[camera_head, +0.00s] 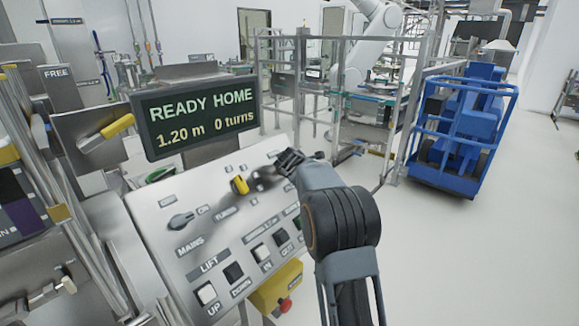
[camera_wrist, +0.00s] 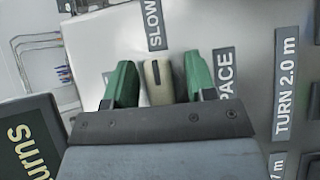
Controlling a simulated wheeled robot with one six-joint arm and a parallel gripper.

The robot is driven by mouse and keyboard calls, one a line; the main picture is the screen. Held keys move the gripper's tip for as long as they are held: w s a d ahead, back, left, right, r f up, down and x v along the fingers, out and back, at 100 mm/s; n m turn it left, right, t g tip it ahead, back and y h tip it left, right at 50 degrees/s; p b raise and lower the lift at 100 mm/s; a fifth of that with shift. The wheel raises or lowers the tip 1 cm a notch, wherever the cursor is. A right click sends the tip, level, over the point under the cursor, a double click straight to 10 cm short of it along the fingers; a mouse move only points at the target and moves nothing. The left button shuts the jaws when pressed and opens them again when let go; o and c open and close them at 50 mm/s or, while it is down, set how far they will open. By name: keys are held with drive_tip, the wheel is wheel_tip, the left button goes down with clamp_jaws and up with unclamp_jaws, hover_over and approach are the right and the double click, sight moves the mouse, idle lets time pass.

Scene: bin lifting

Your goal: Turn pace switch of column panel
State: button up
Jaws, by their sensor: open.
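The column panel (camera_head: 160,225) is a tilted grey plate with labelled switches. In the wrist view the pace switch (camera_wrist: 158,82) is a cream knob with a dark line, between the labels SLOW (camera_wrist: 154,25) and PACE (camera_wrist: 225,75). My gripper (camera_wrist: 161,84) is open, with one green finger on each side of the knob. The right finger is very near the knob or touching it; I cannot tell which. In the head view my gripper (camera_head: 285,162) is at the panel's upper right, and the pace switch cannot be made out.
A display (camera_head: 195,115) above the panel reads READY HOME, 1.20 m, 0 turns. A yellow knob (camera_head: 240,185) and the mains knob (camera_head: 181,220) are left of my gripper. Lift buttons (camera_head: 206,294) are lower.

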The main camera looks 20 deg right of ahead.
drive_tip(key=b+v, duration=0.1)
drive_tip(key=v, duration=1.2)
drive_tip(key=shift+s, duration=0.2)
drive_tip(key=shift+a+r, duration=0.1)
